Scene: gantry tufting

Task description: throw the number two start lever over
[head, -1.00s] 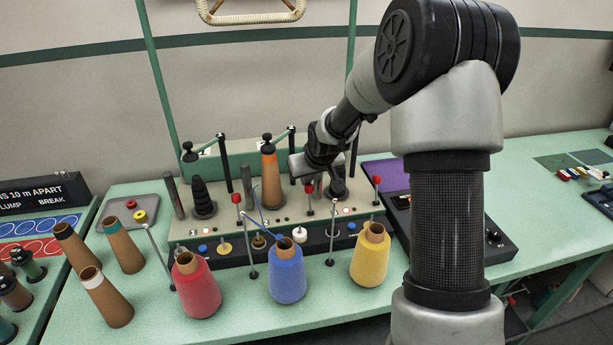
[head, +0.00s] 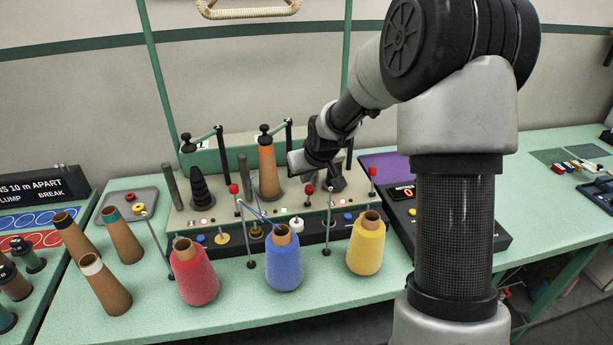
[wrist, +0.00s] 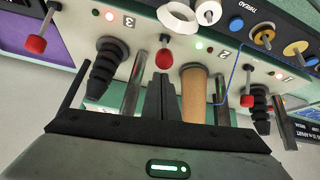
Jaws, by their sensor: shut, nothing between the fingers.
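The number two start lever, with a red ball knob (head: 309,190), stands to the right of the middle station with the orange-brown cone (head: 267,168). Its knob also shows in the wrist view (wrist: 164,58). My gripper (wrist: 161,82) is shut and empty, its dark fingertips very close to this knob; I cannot tell whether they touch. In the head view my gripper's fingers are hard to make out above the machine. The other red-knobbed levers stand at the left (head: 233,188) and right (head: 372,171) stations.
Bare brown cones (head: 106,290) are at left.

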